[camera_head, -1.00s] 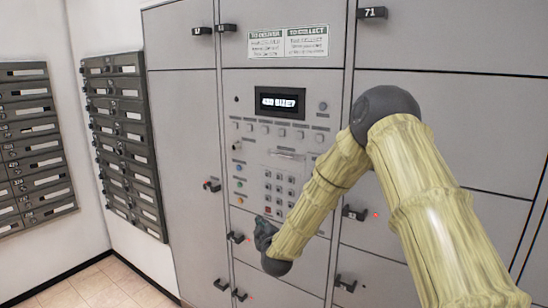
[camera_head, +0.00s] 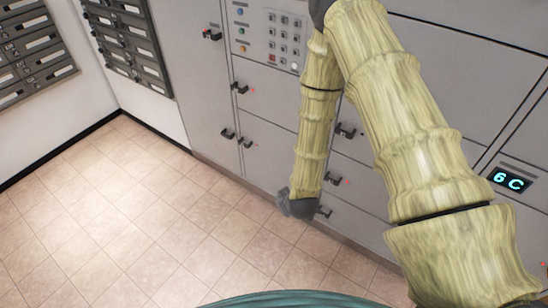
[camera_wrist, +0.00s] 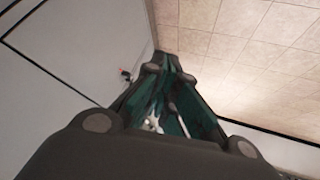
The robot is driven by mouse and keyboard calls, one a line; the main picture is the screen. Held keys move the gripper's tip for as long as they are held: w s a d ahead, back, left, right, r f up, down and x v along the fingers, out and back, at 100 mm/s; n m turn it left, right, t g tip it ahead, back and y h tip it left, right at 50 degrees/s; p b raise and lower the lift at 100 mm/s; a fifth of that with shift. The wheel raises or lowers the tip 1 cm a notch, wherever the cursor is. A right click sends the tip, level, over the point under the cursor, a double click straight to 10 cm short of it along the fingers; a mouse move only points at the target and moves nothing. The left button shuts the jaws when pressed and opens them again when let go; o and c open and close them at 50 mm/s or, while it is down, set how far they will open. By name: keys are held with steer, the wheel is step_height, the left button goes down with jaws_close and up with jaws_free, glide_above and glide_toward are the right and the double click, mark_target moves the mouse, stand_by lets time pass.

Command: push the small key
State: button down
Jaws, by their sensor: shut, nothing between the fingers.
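The grey control panel (camera_head: 266,40) shows only its lower part in the head view, at the top, with number keys and coloured round buttons. I cannot tell which key is the small key; the upper panel is out of frame. My arm hangs down to the right of the panel and ends in a dark joint low in front of the lockers. My gripper (camera_wrist: 168,66) shows in the wrist view with its dark green fingers shut and empty. It is well below the panel, apart from any key.
Grey locker doors (camera_head: 262,86) with black handles and red lights fill the wall. Dark letterboxes (camera_head: 128,38) hang at the upper left. The tiled floor (camera_head: 130,215) is clear. A lit "6C" display (camera_head: 509,181) is at the right.

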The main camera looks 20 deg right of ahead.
steer(key=s+d+f+m+g, duration=0.1)
steer(key=s+f+m+g, duration=0.1)
steer(key=s, duration=1.3)
steer(key=s+f+m+g, duration=0.2)
steer(key=s+f+g, duration=0.2)
steer(key=s, duration=1.2)
steer(key=shift+d+f+g, duration=0.15)
steer(key=shift+d+g, duration=0.2)
steer(key=shift+g, duration=0.35)
